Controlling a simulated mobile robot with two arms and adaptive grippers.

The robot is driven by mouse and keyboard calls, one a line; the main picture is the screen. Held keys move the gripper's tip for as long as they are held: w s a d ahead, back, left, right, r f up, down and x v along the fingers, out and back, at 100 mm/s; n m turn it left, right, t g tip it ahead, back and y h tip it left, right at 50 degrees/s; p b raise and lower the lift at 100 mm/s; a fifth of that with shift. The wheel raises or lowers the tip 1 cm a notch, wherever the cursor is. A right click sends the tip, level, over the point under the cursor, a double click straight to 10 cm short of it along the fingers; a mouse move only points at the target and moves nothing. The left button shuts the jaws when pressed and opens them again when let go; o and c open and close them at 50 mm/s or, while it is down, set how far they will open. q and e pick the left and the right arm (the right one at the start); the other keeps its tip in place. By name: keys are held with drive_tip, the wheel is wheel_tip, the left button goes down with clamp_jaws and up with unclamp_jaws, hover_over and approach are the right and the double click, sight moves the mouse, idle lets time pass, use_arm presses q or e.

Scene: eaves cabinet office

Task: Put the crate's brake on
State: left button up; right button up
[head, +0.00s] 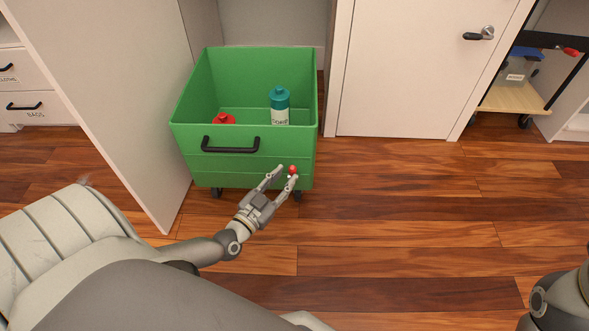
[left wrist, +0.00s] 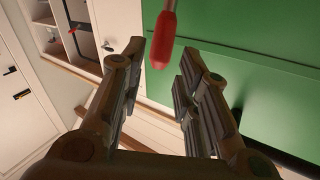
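The green crate (head: 238,168) stands on casters on the wood floor, with a black handle (head: 230,148) on its front. A small red-tipped lever (head: 292,170) shows at the crate's lower front right; I take it for the brake. My left gripper (head: 284,177) is open, its fingertips close by the red tip. In the left wrist view the red tip (left wrist: 163,42) appears between the two spread fingers, with a gap on each side. The lever's base is not clear to see. My right gripper is out of view; only part of that arm shows at the lower right.
A teal bottle (head: 279,106) and a red-topped item (head: 223,119) are in the crate. A pale panel (head: 115,90) stands left of it, a white door (head: 425,70) behind to the right. A cart (head: 515,98) is at far right. The floor right of the crate is clear.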

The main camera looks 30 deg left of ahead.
sight(290, 172)
use_arm(q)
drive_tip(key=shift+w+b, duration=0.8)
drive_tip(key=shift+w, duration=1.75)
clamp_jaws()
